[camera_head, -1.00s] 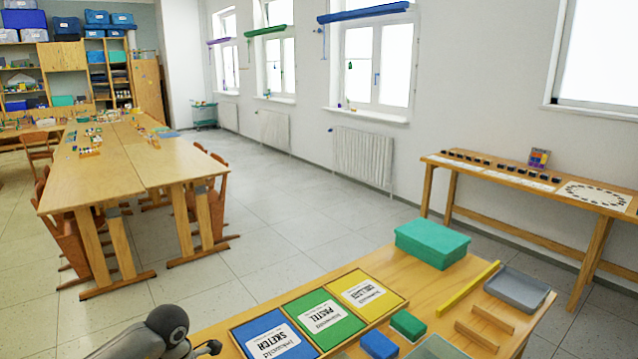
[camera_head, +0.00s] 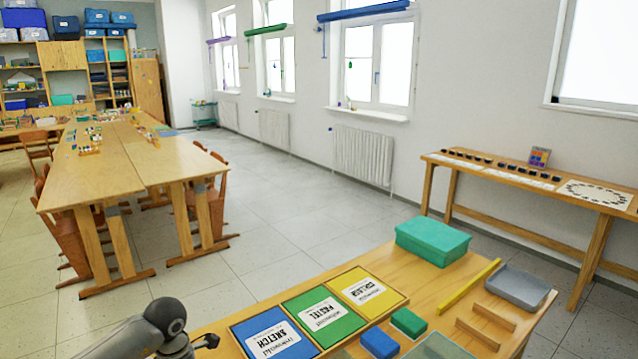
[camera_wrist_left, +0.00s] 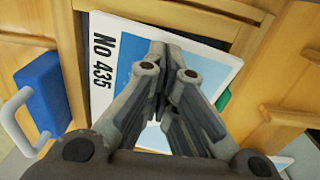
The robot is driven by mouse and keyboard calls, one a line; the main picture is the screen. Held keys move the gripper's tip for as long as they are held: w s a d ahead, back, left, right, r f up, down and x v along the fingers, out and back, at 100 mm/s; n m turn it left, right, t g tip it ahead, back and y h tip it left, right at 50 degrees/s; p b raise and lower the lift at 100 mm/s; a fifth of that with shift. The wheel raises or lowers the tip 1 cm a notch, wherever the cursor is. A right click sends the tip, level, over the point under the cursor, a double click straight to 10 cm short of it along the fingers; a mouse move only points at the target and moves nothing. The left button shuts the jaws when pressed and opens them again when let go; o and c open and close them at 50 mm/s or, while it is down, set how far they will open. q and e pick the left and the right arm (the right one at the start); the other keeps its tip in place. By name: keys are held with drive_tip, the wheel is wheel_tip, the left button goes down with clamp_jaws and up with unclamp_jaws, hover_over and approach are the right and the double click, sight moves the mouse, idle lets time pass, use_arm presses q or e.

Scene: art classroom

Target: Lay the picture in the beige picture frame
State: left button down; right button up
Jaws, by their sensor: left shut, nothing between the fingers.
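In the left wrist view, a flat white and blue picture (camera_wrist_left: 106,68) marked "No 435" lies below my left gripper. Wooden beige bars, seemingly the picture frame (camera_wrist_left: 185,14), run along its far side and left side, with a dark gap at the far edge. My left gripper (camera_wrist_left: 166,52) is shut and empty, its fingers over the picture and hiding its middle. I cannot tell whether the picture lies flat inside the frame or rests partly on its edge. In the head view only part of my left arm shows at the lower left; the picture and beige frame are not seen there.
In the left wrist view, a blue object with a white handle (camera_wrist_left: 44,92) is beside the frame at left. In the head view, the near table (camera_head: 420,282) holds blue, green and yellow labelled panels (camera_head: 324,316), a green box (camera_head: 432,240) and a grey tray (camera_head: 516,287).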

use_arm(q)
drive_tip(key=shift+w+a+b, duration=0.4)
drive_tip(key=shift+w+b, duration=0.2)
drive_tip(key=shift+w, duration=0.1)
idle(0.7)
drive_tip(key=shift+r, duration=0.15)
idle(0.5)
wheel_tip(320, 180, up, 7)
drive_tip(key=p, duration=0.4)
idle(0.3)
